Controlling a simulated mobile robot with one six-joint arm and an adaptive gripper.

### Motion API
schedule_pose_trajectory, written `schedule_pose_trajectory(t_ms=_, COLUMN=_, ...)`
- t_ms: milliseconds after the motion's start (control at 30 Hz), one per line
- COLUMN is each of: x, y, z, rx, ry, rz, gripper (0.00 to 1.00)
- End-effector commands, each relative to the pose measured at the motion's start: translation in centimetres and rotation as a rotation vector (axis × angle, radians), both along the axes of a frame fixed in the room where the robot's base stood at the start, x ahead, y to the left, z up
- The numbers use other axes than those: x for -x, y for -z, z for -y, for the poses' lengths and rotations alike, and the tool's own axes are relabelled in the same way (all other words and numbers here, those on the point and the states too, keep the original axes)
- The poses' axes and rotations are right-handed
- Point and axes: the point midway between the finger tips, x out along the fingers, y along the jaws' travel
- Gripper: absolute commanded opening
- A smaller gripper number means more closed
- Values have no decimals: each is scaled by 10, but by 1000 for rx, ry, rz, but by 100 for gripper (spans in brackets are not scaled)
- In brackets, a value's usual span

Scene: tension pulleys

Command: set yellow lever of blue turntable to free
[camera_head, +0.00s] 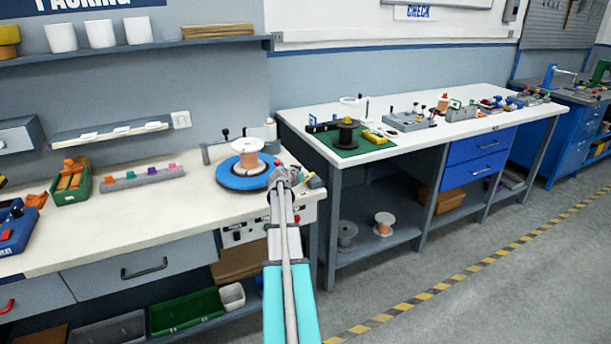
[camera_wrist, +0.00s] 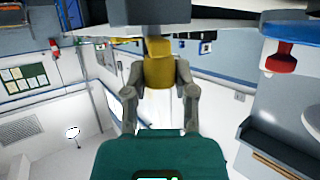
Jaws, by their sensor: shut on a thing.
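The blue turntable (camera_head: 232,181) is on the near white bench, with a spool of copper-coloured wire (camera_head: 248,157) standing on it. My gripper (camera_head: 284,176) is at the right edge of the turntable in the head view, and my arm hides part of the bench there. In the wrist view a yellow lever (camera_wrist: 157,68) is between the two fingers of my gripper (camera_wrist: 159,78), which are shut on it. A grey block is just above the lever in that view. The lever is hidden in the head view, so its setting cannot be told.
A control panel (camera_head: 240,234) is on the bench front below the turntable. A grey rack with coloured pieces (camera_head: 142,178) and a green bin (camera_head: 70,184) are to the left. A second bench (camera_head: 405,150) with a green mat and black spool is to the right.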

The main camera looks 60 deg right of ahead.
Motion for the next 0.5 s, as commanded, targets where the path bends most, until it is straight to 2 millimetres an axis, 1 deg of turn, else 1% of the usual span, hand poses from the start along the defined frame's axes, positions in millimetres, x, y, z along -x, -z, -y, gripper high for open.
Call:
schedule_pose_trajectory(t_ms=133, x=1, y=0, z=0, rx=-2, ry=1, rz=5, gripper=0)
schedule_pose_trajectory(t_ms=167, x=1, y=0, z=1, rx=-2, ry=1, rz=5, gripper=41)
schedule_pose_trajectory(t_ms=300, x=3, y=0, z=2, rx=-1, ry=4, rz=4, gripper=67)
schedule_pose_trajectory(t_ms=333, x=4, y=0, z=2, rx=-1, ry=5, rz=3, gripper=71)
schedule_pose_trajectory(t_ms=500, x=5, y=0, z=3, rx=-1, ry=6, rz=3, gripper=71)
